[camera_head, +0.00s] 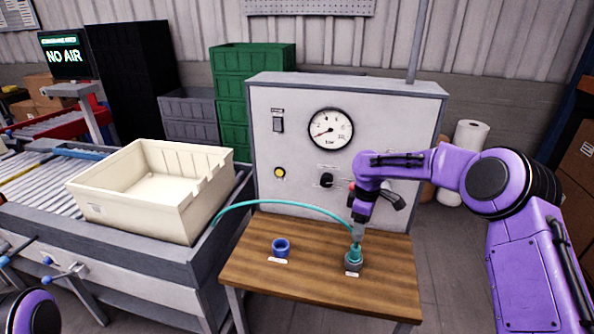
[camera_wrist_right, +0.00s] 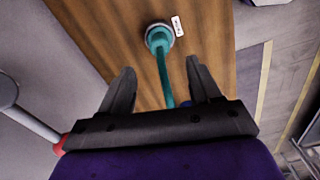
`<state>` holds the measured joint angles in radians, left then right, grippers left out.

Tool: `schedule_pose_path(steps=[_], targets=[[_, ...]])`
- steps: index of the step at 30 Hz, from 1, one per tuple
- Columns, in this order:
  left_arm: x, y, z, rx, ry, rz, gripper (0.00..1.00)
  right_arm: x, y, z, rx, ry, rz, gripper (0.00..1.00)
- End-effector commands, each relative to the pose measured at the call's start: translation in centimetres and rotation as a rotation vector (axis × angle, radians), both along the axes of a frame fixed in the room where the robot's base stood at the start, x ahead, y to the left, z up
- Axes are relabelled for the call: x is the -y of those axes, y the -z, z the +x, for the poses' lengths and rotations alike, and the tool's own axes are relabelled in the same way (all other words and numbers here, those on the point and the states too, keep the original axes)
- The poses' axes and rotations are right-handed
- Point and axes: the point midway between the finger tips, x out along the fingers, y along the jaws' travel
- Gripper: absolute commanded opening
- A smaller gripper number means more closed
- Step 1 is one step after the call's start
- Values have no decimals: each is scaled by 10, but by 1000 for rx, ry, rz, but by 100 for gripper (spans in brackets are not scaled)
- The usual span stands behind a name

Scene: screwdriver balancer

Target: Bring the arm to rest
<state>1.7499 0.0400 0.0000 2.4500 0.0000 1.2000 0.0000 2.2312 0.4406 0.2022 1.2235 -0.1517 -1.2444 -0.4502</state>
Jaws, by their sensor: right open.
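My right gripper (camera_head: 358,228) is open above the teal connector (camera_head: 355,252) on the wooden bench. The connector stands upright in a grey holder (camera_head: 352,266), and a teal hose (camera_head: 285,203) arches from it to the left. In the right wrist view my right gripper (camera_wrist_right: 160,72) has its fingers spread, with the hose (camera_wrist_right: 165,80) running between and beyond them; whether they touch it I cannot tell. The connector (camera_wrist_right: 157,38) lies ahead of the fingertips. My left gripper is out of view; only a purple part of my left arm shows at the lower left.
A blue ring-shaped holder (camera_head: 281,246) stands on the bench (camera_head: 310,290). Behind is a grey panel (camera_head: 285,160) with a gauge (camera_head: 331,129) and a black knob (camera_head: 326,180). A cream crate (camera_head: 160,205) stands left. A screen (camera_head: 64,56) reads "NO AIR". Floor right of the bench is clear.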

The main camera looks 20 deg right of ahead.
Motion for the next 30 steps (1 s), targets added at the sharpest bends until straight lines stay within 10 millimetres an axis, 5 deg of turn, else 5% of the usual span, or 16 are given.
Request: schedule_pose_path(steps=[5,8,12,16,19,24,27,30], targets=[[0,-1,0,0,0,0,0,-32,17,0,26,62,74,63],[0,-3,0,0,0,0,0,-98,48,-3,74,243,237,63],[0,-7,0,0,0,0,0,-194,94,-28,105,691,474,63],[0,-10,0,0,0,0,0,-234,126,-66,119,1125,549,63],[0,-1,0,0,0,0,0,-227,175,-116,155,1375,478,63],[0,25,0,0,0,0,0,-167,263,-226,254,1423,239,63],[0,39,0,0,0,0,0,-127,290,-294,320,1420,110,63],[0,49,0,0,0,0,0,-96,297,-346,375,1405,20,63]])
